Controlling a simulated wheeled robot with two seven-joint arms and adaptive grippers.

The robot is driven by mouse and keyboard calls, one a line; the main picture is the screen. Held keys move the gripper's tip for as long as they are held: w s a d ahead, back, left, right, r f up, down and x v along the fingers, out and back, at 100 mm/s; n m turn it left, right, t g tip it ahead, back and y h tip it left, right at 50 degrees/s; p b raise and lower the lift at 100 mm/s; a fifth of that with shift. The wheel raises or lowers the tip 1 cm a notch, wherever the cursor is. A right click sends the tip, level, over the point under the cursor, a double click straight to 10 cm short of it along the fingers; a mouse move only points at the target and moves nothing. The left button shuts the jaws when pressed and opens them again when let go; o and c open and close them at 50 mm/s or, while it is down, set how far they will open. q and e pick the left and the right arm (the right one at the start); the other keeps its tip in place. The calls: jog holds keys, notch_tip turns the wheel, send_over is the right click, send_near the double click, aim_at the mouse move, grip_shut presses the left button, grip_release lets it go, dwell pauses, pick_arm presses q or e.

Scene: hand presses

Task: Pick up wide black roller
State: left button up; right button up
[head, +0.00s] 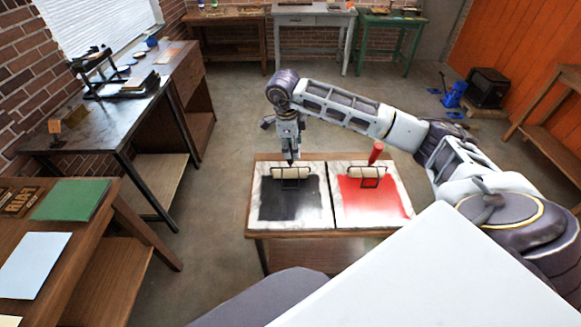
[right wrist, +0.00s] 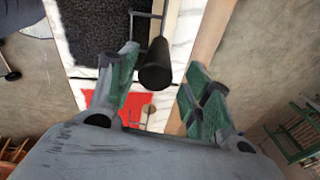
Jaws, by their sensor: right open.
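The wide black roller (head: 290,172) rests at the back of the black ink slab (head: 288,203), on the left half of the small table. In the head view its handle is mostly hidden by my right gripper (head: 290,155), which is directly above it, pointing down. In the right wrist view the black handle (right wrist: 155,68) stands up between the two green fingers of the open right gripper (right wrist: 163,62). There is a gap on the right finger's side, and the left finger is closer to the handle. My left gripper is not in view.
A red ink slab (head: 372,200) lies to the right, with a red-handled roller (head: 376,153) at its back. A dark bench (head: 150,105) and a wooden table (head: 95,230) with coloured sheets stand at the left. The floor around the small table is clear.

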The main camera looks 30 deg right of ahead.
jog(key=shift+f, duration=0.1)
jog(key=shift+a+f+p, duration=0.15)
jog(key=shift+f+p, duration=0.15)
jog(key=shift+f, duration=0.2)
notch_tip(320, 180, down, 3)
jog(key=shift+w+r+p, duration=0.1)
jog(key=shift+r+p, duration=0.05)
jog(key=shift+p, duration=0.3)
jog(key=shift+f, duration=0.7)
jog(key=c, duration=1.1)
jog(key=shift+o, duration=0.2)
jog(key=shift+r, duration=0.1)
jog(key=shift+r+b, duration=0.85)
jog(key=shift+r, duration=4.15)
jog(key=shift+f, duration=0.15)
